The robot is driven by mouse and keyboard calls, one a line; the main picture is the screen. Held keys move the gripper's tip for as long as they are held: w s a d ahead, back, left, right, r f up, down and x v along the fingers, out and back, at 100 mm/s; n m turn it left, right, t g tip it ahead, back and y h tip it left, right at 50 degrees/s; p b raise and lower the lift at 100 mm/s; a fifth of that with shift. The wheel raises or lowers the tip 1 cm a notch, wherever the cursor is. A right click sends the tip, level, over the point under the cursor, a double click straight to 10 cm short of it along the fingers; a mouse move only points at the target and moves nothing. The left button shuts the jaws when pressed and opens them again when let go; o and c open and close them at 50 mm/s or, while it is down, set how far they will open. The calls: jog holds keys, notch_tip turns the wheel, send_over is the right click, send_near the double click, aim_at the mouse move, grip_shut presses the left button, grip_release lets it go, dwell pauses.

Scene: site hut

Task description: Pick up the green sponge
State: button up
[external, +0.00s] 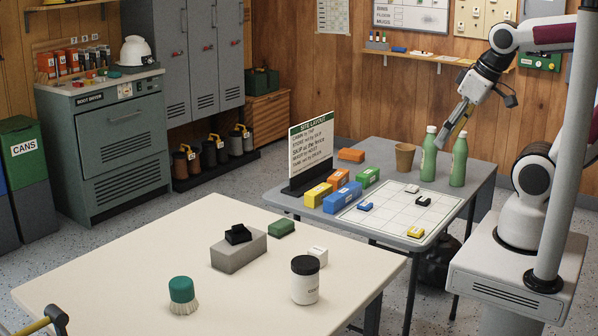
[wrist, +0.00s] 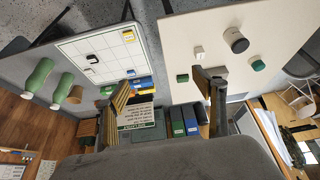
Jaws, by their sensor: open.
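A dark green block (external: 281,228), which looks like the green sponge, lies on the cream table, behind the grey block and the white cube. In the wrist view the green sponge (wrist: 182,78) shows between my two fingers, well away from them. My gripper (external: 453,132) is raised above the grey table, close to the green bottles and far from the sponge. In the wrist view my gripper (wrist: 163,92) is open, with its fingers spread and nothing between them.
The cream table (external: 130,255) also bears a grey block (external: 240,254) with a black piece on it, a white cube (external: 318,254), a black-lidded jar (external: 305,285) and a green-topped brush (external: 182,292). Bottles (external: 429,155), a cup (external: 405,157), a sign (external: 311,150) and coloured blocks crowd the grey table.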

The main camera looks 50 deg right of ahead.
jog(key=w+a+f, duration=0.2)
jog(key=w+f, duration=0.7)
jog(key=w, duration=0.2)
jog(key=w+a+f+g, duration=0.1)
jog(key=w+a+f, duration=0.2)
jog(key=w+f, duration=0.6)
jog(key=w+a+f+g+h, duration=0.1)
jog(key=w+a+f, duration=0.2)
jog(key=w+f, duration=0.6)
jog(key=shift+w+f, duration=0.1)
jog(key=shift+w, duration=2.6)
notch_tip(320, 180, up, 2)
jog(key=t, duration=0.1)
send_over(281, 228)
jog(key=s+d, duration=0.2)
jog(key=d, duration=0.1)
jog(key=shift+w+a+m+t+y, duration=0.1)
jog(key=shift+a+m+t+y, duration=0.25)
jog(key=shift+m, duration=0.25)
jog(key=shift+x, duration=1.25)
